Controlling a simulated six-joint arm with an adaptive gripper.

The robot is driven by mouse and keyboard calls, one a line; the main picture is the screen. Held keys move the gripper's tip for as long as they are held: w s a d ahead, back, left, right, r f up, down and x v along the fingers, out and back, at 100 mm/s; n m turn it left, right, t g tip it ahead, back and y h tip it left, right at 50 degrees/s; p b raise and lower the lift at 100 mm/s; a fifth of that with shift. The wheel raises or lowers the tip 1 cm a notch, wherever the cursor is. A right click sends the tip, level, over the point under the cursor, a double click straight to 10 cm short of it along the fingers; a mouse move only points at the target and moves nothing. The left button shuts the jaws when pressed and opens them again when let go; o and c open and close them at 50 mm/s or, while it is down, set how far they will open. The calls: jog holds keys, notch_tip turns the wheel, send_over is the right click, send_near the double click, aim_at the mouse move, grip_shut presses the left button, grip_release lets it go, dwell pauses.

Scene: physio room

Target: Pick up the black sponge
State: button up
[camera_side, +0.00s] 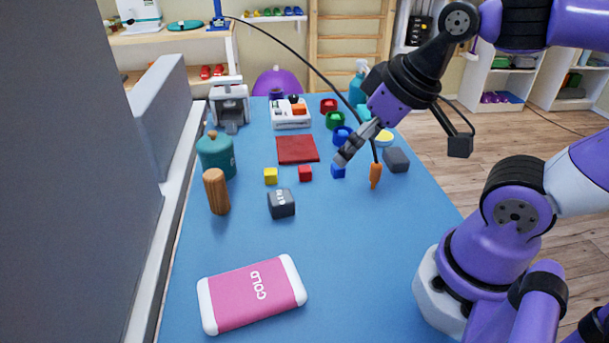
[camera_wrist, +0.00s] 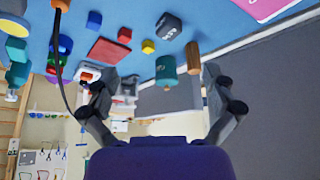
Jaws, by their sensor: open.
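A dark grey-black block (camera_side: 397,160), which looks like the black sponge, lies on the blue table top near its right edge in the side view. In the wrist view a dark shape (camera_wrist: 13,6) at the top left corner may be the same block, cut off by the frame. My gripper (camera_side: 349,152) is in the air left of the block in the side view, tilted down to the left. In the wrist view my gripper (camera_wrist: 160,88) has its two fingers wide apart with nothing held between them.
An orange carrot-shaped piece (camera_side: 375,175) at the end of a black cable is beside the block. Small blue (camera_side: 338,171), red (camera_side: 305,173) and yellow (camera_side: 271,176) cubes and a dark lettered cube (camera_side: 281,204) lie left. A pink cold pack (camera_side: 252,293) lies in front.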

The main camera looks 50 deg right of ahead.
jog(key=n+g, duration=0.6)
jog(key=n, duration=0.3)
send_over(397, 154)
jog(key=f, duration=1)
jog(key=shift+w+f, duration=0.2)
jog(key=shift+w, duration=0.1)
jog(key=f, duration=0.6)
jog(key=shift+s, duration=0.25)
jog(key=c, duration=0.7)
